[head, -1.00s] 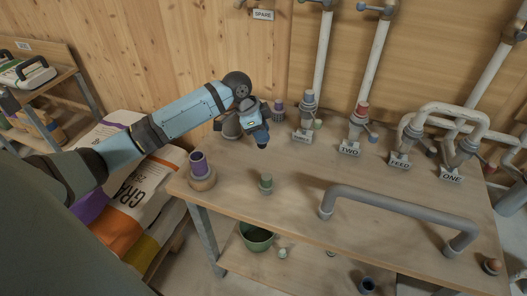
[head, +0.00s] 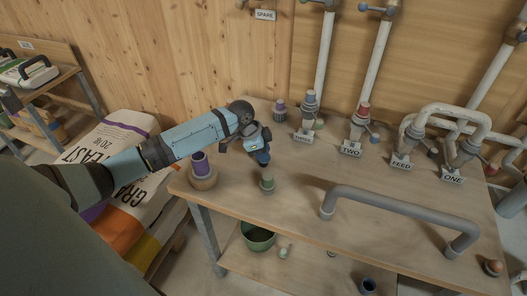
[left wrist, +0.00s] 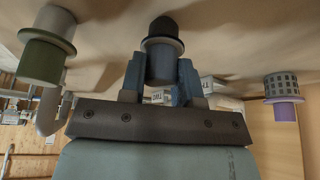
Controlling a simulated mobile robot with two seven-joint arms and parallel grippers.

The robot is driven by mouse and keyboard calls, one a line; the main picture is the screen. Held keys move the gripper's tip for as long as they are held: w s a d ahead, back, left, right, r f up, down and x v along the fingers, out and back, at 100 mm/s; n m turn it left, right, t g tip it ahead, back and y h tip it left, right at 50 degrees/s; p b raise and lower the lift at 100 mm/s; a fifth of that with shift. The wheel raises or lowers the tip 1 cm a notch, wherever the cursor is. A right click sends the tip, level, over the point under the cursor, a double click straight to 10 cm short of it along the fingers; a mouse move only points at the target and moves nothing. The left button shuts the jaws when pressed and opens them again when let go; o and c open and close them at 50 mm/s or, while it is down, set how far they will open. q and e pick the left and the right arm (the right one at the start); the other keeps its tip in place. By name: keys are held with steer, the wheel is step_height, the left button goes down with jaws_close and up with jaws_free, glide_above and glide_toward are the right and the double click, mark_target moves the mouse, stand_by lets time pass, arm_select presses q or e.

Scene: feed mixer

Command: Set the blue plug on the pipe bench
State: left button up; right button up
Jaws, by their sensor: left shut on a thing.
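My left gripper (head: 262,159) is over the left part of the pipe bench (head: 300,182), close behind the green plug. The left wrist view shows its fingers (left wrist: 160,75) shut on the blue plug (left wrist: 160,66). The plug has a blue-grey body, a flange and a dark end that points toward the bench top. I cannot tell whether that end touches the bench. In the head view the gripper mostly hides the plug. My right gripper is not in view.
A green plug (head: 267,183) stands just in front of the gripper. A purple piece (head: 200,164) on a round base stands left, another purple plug (head: 279,108) at the back. A grey bent pipe (head: 400,207) lies right. Labelled upright pipes line the back edge.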

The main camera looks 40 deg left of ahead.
arm_select(q)
steer(key=o, duration=1)
steer(key=v, duration=1.2)
steer(key=shift+d+r, duration=0.15)
steer(key=shift+r, duration=0.05)
steer(key=shift+f, duration=0.1)
